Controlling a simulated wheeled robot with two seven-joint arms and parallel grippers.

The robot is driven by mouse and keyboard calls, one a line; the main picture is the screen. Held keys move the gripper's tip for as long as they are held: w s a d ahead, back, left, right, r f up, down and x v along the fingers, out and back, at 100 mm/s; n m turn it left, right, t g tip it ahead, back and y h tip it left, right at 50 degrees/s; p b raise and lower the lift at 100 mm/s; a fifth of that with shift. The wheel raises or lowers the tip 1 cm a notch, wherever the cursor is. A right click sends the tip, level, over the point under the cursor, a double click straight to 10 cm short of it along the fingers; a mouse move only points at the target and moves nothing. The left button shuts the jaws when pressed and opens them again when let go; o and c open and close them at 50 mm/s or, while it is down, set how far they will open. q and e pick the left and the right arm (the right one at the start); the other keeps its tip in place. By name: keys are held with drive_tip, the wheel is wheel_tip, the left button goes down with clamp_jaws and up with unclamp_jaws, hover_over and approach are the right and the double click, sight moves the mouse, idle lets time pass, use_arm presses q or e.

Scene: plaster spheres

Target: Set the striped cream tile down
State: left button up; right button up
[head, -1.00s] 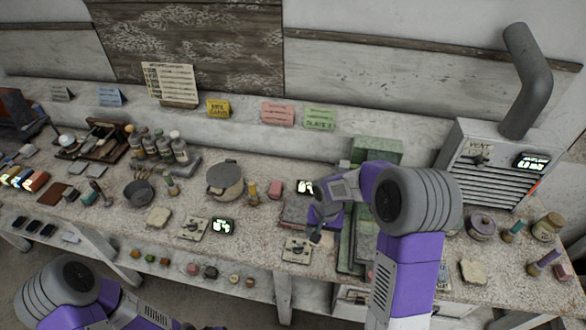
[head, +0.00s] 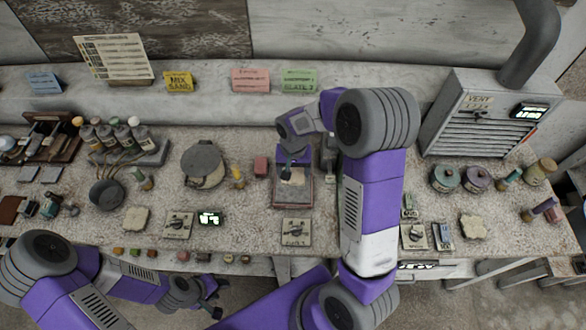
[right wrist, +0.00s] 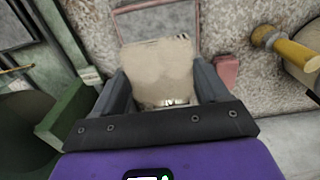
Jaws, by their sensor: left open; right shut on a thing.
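The cream tile (right wrist: 158,75) is between the fingers of my right gripper (right wrist: 158,92) in the right wrist view; clear stripes cannot be made out. In the head view my right gripper (head: 289,172) is shut on the tile (head: 294,178), over a grey, reddish-rimmed rectangular plate (head: 292,203) on the bench. Whether the tile touches the plate cannot be told. My left gripper (head: 214,303) is open and empty, low in front of the bench, far from the tile.
A pink block (head: 261,166) and a yellow-handled tool (head: 238,177) lie left of the plate, beside a lidded pot (head: 203,164). A switch panel (head: 296,232) is in front. A vent box (head: 480,125) stands at right. Speckled bench shows between these things.

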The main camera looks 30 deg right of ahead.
sight(293, 187)
drive_tip(key=shift+w+f+b, duration=0.1)
drive_tip(key=shift+f+b, duration=2)
drive_tip(key=shift+f, duration=0.7)
drive_tip(key=shift+f+b, duration=0.55)
drive_tip(key=shift+f, duration=0.15)
drive_tip(key=o, duration=1.2)
drive_tip(key=shift+r, duration=0.15)
drive_tip(key=shift+r+p, duration=1.6)
drive_tip(key=shift+r, duration=0.3)
drive_tip(key=shift+r, duration=0.1)
